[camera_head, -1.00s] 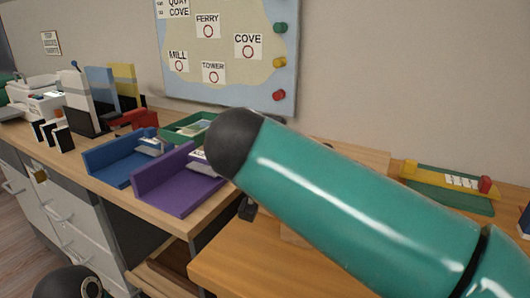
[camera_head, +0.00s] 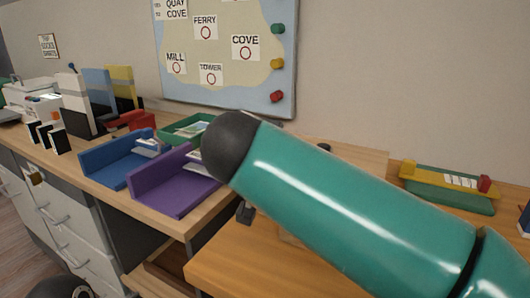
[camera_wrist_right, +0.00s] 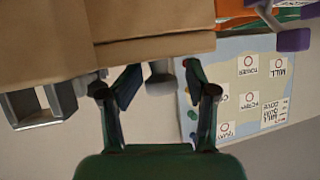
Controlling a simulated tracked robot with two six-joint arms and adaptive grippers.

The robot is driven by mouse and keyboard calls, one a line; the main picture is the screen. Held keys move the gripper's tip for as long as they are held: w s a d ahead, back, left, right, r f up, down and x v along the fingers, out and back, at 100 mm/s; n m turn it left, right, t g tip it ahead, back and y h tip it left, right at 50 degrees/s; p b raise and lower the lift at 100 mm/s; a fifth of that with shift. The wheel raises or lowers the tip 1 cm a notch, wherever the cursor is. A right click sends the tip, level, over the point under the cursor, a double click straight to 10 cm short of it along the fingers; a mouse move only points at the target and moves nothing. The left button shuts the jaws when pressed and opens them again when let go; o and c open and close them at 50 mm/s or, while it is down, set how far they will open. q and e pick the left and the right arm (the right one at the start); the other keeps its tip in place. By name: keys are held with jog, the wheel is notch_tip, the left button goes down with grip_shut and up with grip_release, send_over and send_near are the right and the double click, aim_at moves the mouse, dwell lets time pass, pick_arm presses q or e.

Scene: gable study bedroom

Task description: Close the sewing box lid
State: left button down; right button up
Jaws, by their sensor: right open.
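My right arm (camera_head: 340,190) crosses the head view and hides much of the desk behind it. A light wooden panel (camera_head: 360,158) shows above the arm, and a bit of wood shows below it; I cannot tell whether they belong to the sewing box. In the right wrist view my right gripper (camera_wrist_right: 162,74) is open, with its fingers apart. A large brown wooden surface (camera_wrist_right: 150,22) with a lip lies just beyond the fingertips; it may be the sewing box, but its lid is not clear. A grey rounded piece (camera_wrist_right: 160,80) shows between the fingers. My left gripper is not in view.
A purple tray (camera_head: 165,190), a blue tray (camera_head: 118,160) and a green tray (camera_head: 180,131) stand on the left desk. A green and yellow tool (camera_head: 448,182) lies at right. A map board (camera_head: 222,50) hangs behind. Grey drawers (camera_head: 65,220) are below.

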jog(key=shift+s+a+f, duration=0.1)
jog(key=shift+a+f, duration=0.05)
jog(key=shift+f, duration=0.25)
jog(key=v, duration=0.7)
jog(key=shift+r, duration=0.45)
